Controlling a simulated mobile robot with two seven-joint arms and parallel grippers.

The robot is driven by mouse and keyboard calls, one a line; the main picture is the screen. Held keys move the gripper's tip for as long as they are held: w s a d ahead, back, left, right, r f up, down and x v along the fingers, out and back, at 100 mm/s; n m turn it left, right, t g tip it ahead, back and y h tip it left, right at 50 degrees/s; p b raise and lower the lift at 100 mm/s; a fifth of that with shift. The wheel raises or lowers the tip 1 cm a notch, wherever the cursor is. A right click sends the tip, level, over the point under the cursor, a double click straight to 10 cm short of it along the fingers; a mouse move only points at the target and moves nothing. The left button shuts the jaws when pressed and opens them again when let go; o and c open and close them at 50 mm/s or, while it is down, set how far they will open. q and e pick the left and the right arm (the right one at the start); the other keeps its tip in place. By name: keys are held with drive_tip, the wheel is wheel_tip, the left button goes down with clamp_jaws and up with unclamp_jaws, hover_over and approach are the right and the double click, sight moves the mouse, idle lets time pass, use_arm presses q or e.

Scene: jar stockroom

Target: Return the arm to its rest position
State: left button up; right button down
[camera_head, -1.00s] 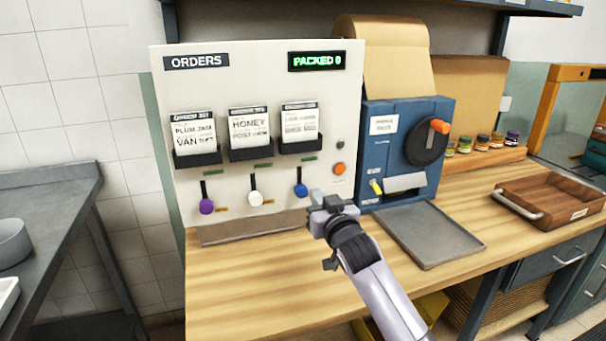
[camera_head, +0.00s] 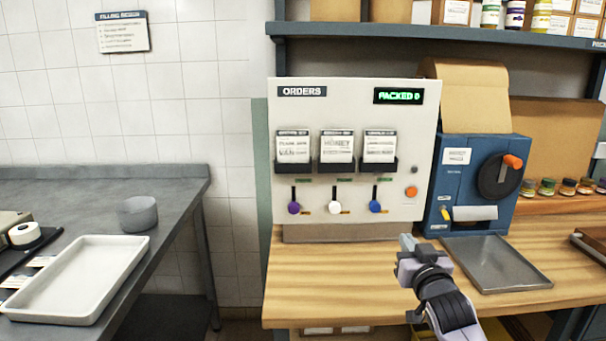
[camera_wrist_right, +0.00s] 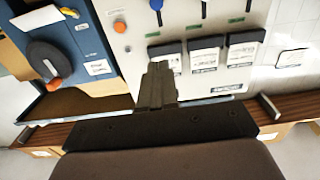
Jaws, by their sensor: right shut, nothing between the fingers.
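My right gripper (camera_head: 408,245) is shut and empty. In the head view it hangs in front of the lower right part of the orders panel (camera_head: 347,110), over the wooden counter, apart from the things around it. In the right wrist view its closed fingers (camera_wrist_right: 158,84) point toward the panel, with the card holders and the blue machine beyond. My left gripper is in neither view.
The blue machine (camera_head: 456,184) with a crank stands right of the panel, a grey tray (camera_head: 495,262) before it. A grey table (camera_head: 180,185) at left holds a white tray (camera_head: 75,280) and a grey bowl (camera_head: 138,213). A shelf (camera_head: 440,32) runs above.

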drive_tip(key=s+f+n+g+p, duration=0.1)
drive_tip(key=s+f+g, duration=0.3)
drive_tip(key=s+f, duration=1.25)
use_arm(q)
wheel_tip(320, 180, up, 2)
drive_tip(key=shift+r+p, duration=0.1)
drive_tip(key=shift+p, duration=0.45)
use_arm(e)
drive_tip(key=s+f+g, duration=0.1)
drive_tip(key=s+f, duration=0.2)
drive_tip(key=s, duration=0.4)
drive_tip(key=s+a+f+g+y, duration=0.1)
drive_tip(key=s+f, duration=0.3)
drive_tip(key=s, duration=0.2)
drive_tip(key=s+f+n+g, duration=0.1)
drive_tip(key=s+f, duration=0.2)
drive_tip(key=s, duration=0.4)
drive_tip(key=shift+s+a+f+y, duration=0.15)
drive_tip(key=shift+s+a+y, duration=0.15)
drive_tip(key=shift+a, duration=0.1)
